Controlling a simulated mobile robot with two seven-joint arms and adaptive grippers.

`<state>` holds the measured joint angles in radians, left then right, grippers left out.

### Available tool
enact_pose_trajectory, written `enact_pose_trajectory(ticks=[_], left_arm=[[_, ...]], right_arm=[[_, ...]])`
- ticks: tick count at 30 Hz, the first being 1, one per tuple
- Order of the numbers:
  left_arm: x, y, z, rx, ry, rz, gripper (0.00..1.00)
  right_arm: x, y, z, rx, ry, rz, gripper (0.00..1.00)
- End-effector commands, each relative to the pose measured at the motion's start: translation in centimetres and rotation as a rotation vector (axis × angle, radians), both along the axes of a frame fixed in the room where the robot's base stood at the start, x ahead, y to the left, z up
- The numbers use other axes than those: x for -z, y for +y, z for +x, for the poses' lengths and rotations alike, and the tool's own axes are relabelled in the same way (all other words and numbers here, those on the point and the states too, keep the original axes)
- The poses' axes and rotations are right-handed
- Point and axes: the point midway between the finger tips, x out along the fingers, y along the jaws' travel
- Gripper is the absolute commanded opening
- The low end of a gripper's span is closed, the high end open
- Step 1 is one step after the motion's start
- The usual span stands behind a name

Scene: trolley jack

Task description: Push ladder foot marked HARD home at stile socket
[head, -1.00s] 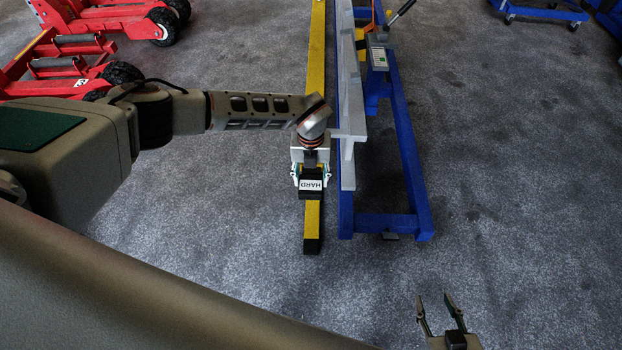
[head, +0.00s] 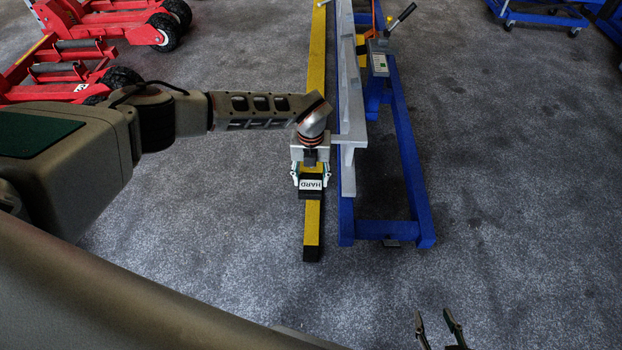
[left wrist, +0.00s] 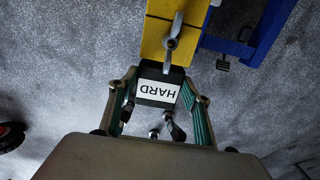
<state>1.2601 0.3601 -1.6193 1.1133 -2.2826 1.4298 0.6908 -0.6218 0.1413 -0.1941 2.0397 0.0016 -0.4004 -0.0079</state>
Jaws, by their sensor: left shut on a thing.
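My left gripper (head: 311,184) is shut on a black ladder foot (head: 311,194) with a white label reading HARD. In the left wrist view the foot (left wrist: 160,91) sits between the green-lined fingers. A grey ladder-like frame (head: 350,100) runs along the blue frame, its near end just right of the gripper in the head view. I cannot tell which part is the stile socket. A thin grey piece (left wrist: 172,43) meets or overlaps the foot's far side in the wrist view; contact is unclear. My right gripper (head: 437,330) is open and empty at the bottom edge, partly cut off.
A yellow beam (head: 313,225) with a black end lies under the left gripper. The blue frame (head: 410,190) with a lever (head: 400,18) stands to the right. Red jacks (head: 60,75) stand at upper left, blue wheeled equipment (head: 540,15) at upper right. Grey floor between is clear.

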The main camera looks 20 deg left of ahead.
Motion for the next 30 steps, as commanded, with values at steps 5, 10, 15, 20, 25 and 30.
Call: enact_pose_trajectory(ticks=[5, 10, 15, 20, 25, 30], left_arm=[[0.0, 0.1, 0.4, 0.000, 0.001, -0.001, 0.23], [0.0, 0.1, 0.6, 0.000, 0.001, -0.001, 0.58], [0.0, 0.1, 0.6, 0.000, 0.000, -0.001, 0.68], [0.0, 0.2, 0.6, 0.000, 0.001, 0.000, 0.68], [-0.8, 0.2, 0.7, 0.001, -0.001, -0.001, 0.68], [-3.7, 0.2, 0.8, 0.001, -0.004, -0.001, 0.68]], right_arm=[[0.4, 0.0, -0.2, 0.000, 0.005, 0.000, 0.40], [0.5, 0.0, -0.3, 0.000, 0.007, 0.000, 0.40], [0.5, 0.0, -0.3, 0.000, 0.007, 0.000, 0.40], [0.6, 0.0, -0.3, -0.001, 0.009, 0.000, 0.40], [0.6, 0.0, -0.4, -0.002, 0.011, 0.000, 0.40], [0.5, 0.0, -0.3, -0.001, 0.009, 0.000, 0.40]])
